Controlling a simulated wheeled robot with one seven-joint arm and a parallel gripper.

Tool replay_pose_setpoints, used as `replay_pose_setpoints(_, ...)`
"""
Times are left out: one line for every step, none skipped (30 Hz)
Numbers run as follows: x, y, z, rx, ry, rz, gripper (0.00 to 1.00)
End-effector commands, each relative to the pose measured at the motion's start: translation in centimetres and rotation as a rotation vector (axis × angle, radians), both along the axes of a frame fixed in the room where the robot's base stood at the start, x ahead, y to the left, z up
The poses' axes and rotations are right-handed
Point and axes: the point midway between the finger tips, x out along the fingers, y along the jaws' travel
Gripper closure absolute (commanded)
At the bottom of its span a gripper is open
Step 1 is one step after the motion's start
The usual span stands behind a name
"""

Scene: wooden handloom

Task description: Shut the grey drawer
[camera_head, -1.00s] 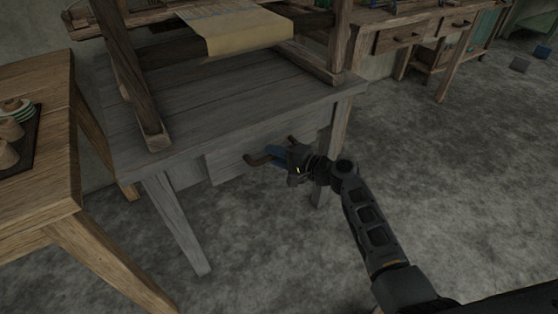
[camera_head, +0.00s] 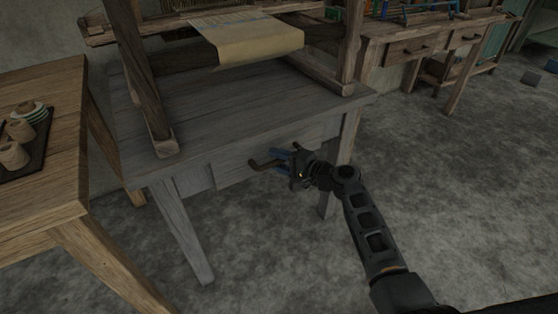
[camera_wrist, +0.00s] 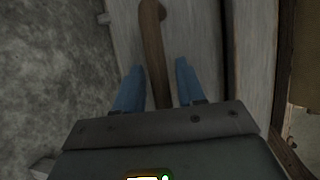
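The grey drawer (camera_head: 232,171) is in the front of the grey wooden table (camera_head: 215,128) under the loom. Its front sits close under the tabletop edge; I cannot tell whether it is fully flush. Its dark brown bar handle (camera_head: 262,164) sticks out from the front. My gripper (camera_head: 281,159) is at the handle, with its blue fingers pointing at the drawer front. In the wrist view, the fingers (camera_wrist: 158,88) are apart, with the handle (camera_wrist: 152,45) running between them, nearer the left finger. A gap shows on the right finger's side.
A brown wooden table (camera_head: 50,150) with a dark tray (camera_head: 28,150) of cups and dishes stands at the left. The loom (camera_head: 150,90) with yellow cloth (camera_head: 255,42) stands on the grey table. A workbench (camera_head: 430,40) is at the back right.

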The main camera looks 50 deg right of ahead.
Motion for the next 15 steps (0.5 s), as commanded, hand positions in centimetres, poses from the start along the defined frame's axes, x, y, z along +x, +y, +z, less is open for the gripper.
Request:
replay_pose_setpoints(0.0, -0.1, 0.3, -0.002, -0.005, -0.001, 0.56)
replay_pose_setpoints(-0.1, -0.1, 0.4, -0.002, -0.005, -0.001, 0.56)
replay_pose_setpoints(-0.4, -0.1, 0.4, -0.002, -0.004, -0.001, 0.56)
replay_pose_setpoints(-0.7, -0.2, 0.4, -0.002, -0.004, -0.002, 0.56)
replay_pose_setpoints(-1.1, -0.2, 0.5, -0.002, -0.004, -0.002, 0.56)
replay_pose_setpoints(-1.7, -0.3, 0.5, -0.001, -0.002, -0.003, 0.56)
replay_pose_setpoints(-2.2, -0.4, 0.6, 0.000, -0.002, -0.003, 0.56)
replay_pose_setpoints(-2.7, -0.4, 0.8, -0.001, -0.002, -0.003, 0.56)
replay_pose_setpoints(-3.4, -0.5, 0.8, 0.000, -0.001, -0.003, 0.56)
replay_pose_setpoints(-3.9, -0.6, 0.9, 0.001, -0.001, -0.003, 0.56)
replay_pose_setpoints(-4.4, -0.6, 1.0, 0.000, -0.001, -0.003, 0.56)
replay_pose_setpoints(-5.0, -0.7, 1.0, -0.001, 0.000, -0.003, 0.56)
replay_pose_setpoints(-5.4, -0.7, 1.1, 0.000, 0.001, -0.002, 0.56)
replay_pose_setpoints(-5.8, -0.8, 1.2, 0.000, 0.000, -0.002, 0.56)
replay_pose_setpoints(-6.3, -0.8, 1.2, 0.000, 0.000, -0.002, 0.56)
